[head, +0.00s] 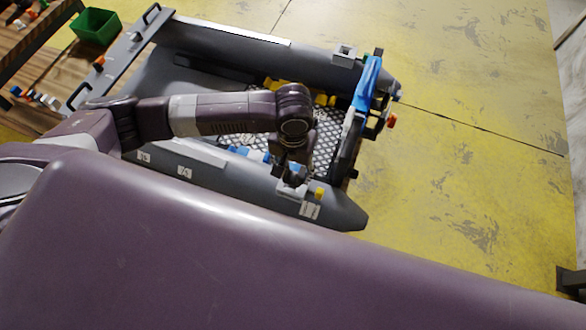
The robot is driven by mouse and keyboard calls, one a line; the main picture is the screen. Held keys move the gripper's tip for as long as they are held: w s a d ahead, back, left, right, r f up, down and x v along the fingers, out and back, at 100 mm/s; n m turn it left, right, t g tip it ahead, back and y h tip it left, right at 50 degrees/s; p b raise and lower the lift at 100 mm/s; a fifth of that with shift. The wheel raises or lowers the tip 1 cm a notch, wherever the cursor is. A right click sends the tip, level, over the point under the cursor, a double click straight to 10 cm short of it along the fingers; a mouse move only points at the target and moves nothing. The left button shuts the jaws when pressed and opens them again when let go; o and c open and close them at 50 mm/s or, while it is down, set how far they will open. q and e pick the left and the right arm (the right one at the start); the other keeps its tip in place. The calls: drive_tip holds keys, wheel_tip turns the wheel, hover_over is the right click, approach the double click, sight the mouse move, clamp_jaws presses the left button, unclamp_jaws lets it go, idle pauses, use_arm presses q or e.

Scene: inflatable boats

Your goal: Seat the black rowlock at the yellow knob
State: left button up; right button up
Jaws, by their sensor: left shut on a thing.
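My left gripper (292,176) points down over the near grey tube of the inflatable boat (338,209). It is shut on a small dark thing that I take for the black rowlock, mostly hidden by the fingers. The yellow knob (319,192) stands on the near tube, just right of the fingertips, beside a pale patch (309,211). I cannot tell whether the held thing touches the tube. My right gripper is not in view.
A blue and grey motor-like part (367,84) with a red-orange knob (391,121) crosses the boat's right end. Blue and white items and yellow pieces (325,99) lie inside the boat. A green bin (96,26) stands top left. Yellow floor (470,150) is clear at right.

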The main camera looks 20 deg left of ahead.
sight(293, 178)
use_arm(q)
drive_tip(key=shift+f, duration=1.4)
drive_tip(key=o, duration=1.3)
drive_tip(key=shift+c, duration=0.2)
